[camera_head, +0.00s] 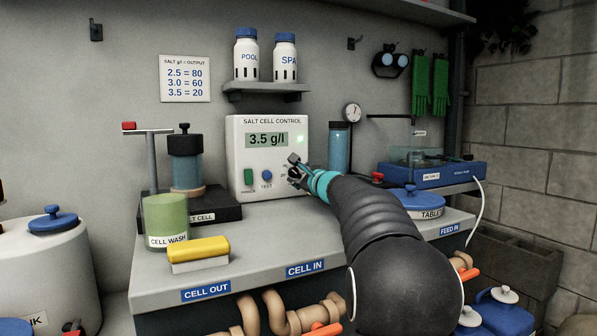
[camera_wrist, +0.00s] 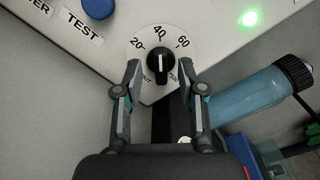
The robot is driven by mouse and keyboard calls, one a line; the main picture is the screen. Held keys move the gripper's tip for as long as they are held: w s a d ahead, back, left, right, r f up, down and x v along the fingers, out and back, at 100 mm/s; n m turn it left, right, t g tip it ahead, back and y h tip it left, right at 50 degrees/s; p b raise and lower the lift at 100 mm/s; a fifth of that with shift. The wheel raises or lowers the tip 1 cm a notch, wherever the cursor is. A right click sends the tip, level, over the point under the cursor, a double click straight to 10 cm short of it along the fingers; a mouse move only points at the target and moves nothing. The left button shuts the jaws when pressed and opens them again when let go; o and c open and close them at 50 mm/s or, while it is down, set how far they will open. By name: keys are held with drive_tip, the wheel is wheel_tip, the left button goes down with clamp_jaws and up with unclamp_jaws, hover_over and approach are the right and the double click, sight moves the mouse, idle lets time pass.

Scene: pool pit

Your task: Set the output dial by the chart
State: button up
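The salt cell control box (camera_head: 267,180) is on the wall side of the bench, its display (camera_head: 267,140) reading 3.5 g/l. The chart (camera_head: 185,78) on the wall reads 2.5 = 80, 3.0 = 60, 3.5 = 20. In the wrist view the black output dial (camera_wrist: 160,66) has 20, 40 and 60 visible around it. Its white mark appears to point up towards 40. My gripper (camera_wrist: 160,72) is open, one finger on each side of the dial; contact is unclear. In the head view my gripper (camera_head: 297,172) mostly hides the dial.
A green light (camera_head: 299,139) is lit on the box. The green switch (camera_head: 248,178) and blue TEST button (camera_head: 267,175) sit left of my gripper. A blue cylinder (camera_head: 339,147) stands close on the right; it also shows in the wrist view (camera_wrist: 250,95).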

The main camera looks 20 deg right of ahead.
drive_tip(key=shift+w, duration=0.85)
